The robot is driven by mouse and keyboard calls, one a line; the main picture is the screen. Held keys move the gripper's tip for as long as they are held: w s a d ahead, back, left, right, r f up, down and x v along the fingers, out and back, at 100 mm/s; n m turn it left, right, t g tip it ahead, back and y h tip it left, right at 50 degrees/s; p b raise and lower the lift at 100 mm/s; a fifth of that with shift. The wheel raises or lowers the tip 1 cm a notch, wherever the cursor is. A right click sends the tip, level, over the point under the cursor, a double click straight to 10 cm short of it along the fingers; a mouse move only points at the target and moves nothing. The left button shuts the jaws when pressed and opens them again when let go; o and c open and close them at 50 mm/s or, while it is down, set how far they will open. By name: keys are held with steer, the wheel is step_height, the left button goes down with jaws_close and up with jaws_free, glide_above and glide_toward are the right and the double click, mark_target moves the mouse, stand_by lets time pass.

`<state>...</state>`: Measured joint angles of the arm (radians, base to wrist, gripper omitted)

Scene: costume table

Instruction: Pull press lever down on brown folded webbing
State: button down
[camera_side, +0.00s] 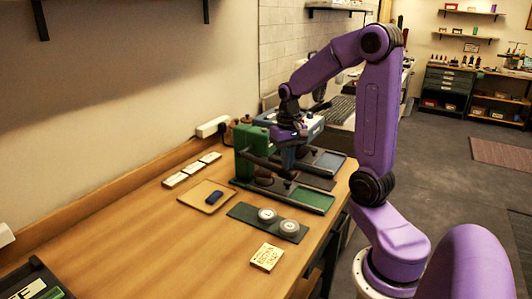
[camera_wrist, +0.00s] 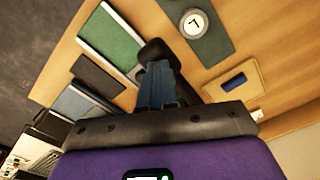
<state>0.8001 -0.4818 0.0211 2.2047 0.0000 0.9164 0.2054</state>
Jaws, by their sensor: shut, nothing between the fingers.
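The green press (camera_side: 250,141) stands on the bench toward the wall, with a green base plate (camera_side: 315,201) reaching forward. Its dark lever (camera_side: 262,162) slants forward and down from the press body. My gripper (camera_side: 288,165) is shut and empty, pointing down beside the lever end. In the wrist view, my shut fingers (camera_wrist: 160,88) are close to a dark knob (camera_wrist: 155,50); I cannot tell if they touch. A small dark brown piece (camera_side: 264,178) shows under the lever; I cannot tell whether it is the folded webbing. The green plate's bare part also shows in the wrist view (camera_wrist: 110,42).
In front are a tan board (camera_side: 196,193) holding a dark blue piece (camera_side: 213,197), and a dark green mat (camera_side: 242,211) with two round tins.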

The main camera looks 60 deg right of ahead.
mark_target(284, 174)
steer(key=shift+f, duration=0.75)
steer(key=shift+w+f, duration=0.25)
steer(key=shift+f, duration=0.45)
steer(key=shift+w+f, duration=0.2)
steer(key=shift+f, duration=0.45)
steer(key=shift+w+f, duration=0.15)
steer(key=shift+f, duration=0.15)
steer(key=shift+f, duration=0.3)
stand_by(0.9)
steer(key=shift+r, duration=0.1)
steer(key=shift+r, duration=2.1)
step_height(284, 174, up, 10)
steer(key=shift+r, duration=0.15)
